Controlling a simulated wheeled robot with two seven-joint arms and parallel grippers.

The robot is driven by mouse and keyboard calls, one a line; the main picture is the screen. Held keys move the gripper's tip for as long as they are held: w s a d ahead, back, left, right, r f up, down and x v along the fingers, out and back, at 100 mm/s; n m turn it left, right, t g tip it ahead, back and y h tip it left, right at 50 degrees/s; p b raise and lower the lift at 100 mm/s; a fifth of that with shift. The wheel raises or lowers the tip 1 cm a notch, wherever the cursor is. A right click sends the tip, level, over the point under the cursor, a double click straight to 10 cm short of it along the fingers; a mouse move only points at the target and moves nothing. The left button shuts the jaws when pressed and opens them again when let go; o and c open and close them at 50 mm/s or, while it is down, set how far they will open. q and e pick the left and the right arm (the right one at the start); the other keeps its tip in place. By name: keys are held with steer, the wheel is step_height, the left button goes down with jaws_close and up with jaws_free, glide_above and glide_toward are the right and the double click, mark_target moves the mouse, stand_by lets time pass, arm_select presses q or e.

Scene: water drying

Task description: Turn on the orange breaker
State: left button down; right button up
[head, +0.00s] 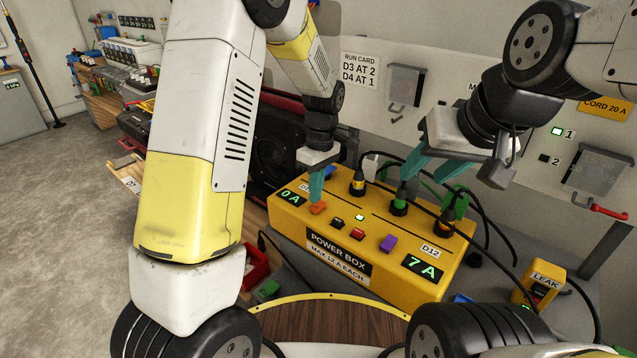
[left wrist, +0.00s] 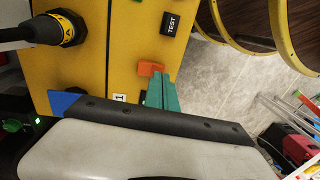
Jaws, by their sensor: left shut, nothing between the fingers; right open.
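The orange breaker (head: 318,208) is a small rocker on the top of the yellow power box (head: 360,240), near its left end. It also shows in the left wrist view (left wrist: 150,69). My left gripper (head: 316,190) is shut and empty, with its teal fingertips pointing down at the orange breaker. The tips (left wrist: 161,92) look at or very close to the breaker; I cannot tell whether they touch. My right gripper (head: 428,172) is open above the right part of the box, its teal fingers around or beside a plug with a green band (head: 400,198).
A black, a red and a purple breaker (head: 388,243) sit along the box front. The displays read 0A (head: 291,198) and 7A (head: 422,267). Black plugs and cables rise behind. A yellow LEAK box (head: 538,290) stands at right. A round wooden top (head: 330,322) is in front.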

arm_select(q)
steer(key=shift+s+f, duration=0.1)
steer(key=shift+f, duration=0.65)
steer(key=shift+s+a+f, duration=0.1)
steer(key=shift+f, duration=0.1)
steer(key=shift+w+d+r, duration=0.15)
steer(key=shift+w+d, duration=0.3)
steer(key=shift+w, duration=0.2)
steer(key=shift+r, duration=0.1)
